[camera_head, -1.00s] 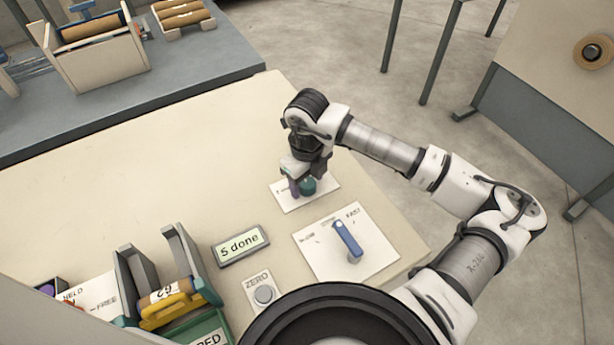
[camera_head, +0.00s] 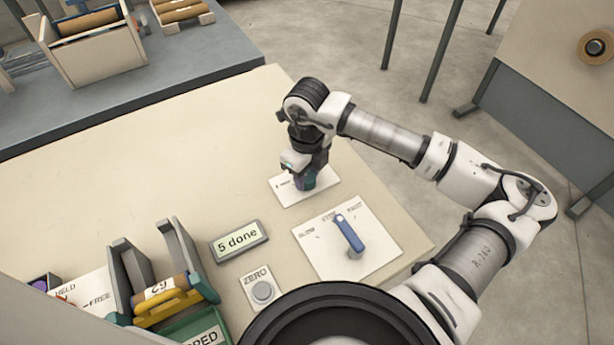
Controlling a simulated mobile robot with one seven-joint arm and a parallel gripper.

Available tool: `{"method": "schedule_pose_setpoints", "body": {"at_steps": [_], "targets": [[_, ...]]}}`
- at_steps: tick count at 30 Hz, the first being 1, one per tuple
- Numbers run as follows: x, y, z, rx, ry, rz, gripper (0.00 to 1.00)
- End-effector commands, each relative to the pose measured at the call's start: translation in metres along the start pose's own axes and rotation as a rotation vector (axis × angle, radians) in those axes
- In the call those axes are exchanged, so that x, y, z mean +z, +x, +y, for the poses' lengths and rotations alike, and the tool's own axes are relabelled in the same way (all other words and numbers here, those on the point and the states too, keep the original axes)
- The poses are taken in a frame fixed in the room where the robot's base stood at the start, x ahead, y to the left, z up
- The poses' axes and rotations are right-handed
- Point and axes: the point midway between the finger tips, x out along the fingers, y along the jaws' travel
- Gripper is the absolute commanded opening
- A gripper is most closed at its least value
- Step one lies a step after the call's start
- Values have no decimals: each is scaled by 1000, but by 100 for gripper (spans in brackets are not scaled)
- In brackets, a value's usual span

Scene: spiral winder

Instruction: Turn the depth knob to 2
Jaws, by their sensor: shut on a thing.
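The depth knob (camera_head: 309,182) is a small teal-green knob on a white label plate (camera_head: 322,191) at the far right part of the cream table. My gripper (camera_head: 302,182) points down over the plate and is shut on the knob. The fingers cover most of the knob, and its pointer is hidden. The plate's print is too small and too covered to read, so I cannot tell which number the knob is set to.
A blue lever (camera_head: 350,234) stands on a white plate nearer me. A rack holding a brown roll (camera_head: 160,290) is at the lower left. The table's middle is clear.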

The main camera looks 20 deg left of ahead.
Motion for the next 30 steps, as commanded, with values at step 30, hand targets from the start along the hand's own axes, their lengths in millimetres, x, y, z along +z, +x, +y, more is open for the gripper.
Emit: {"method": "schedule_pose_setpoints", "body": {"at_steps": [30], "targets": [[0,3,0,-2,-843,-2,14]]}}
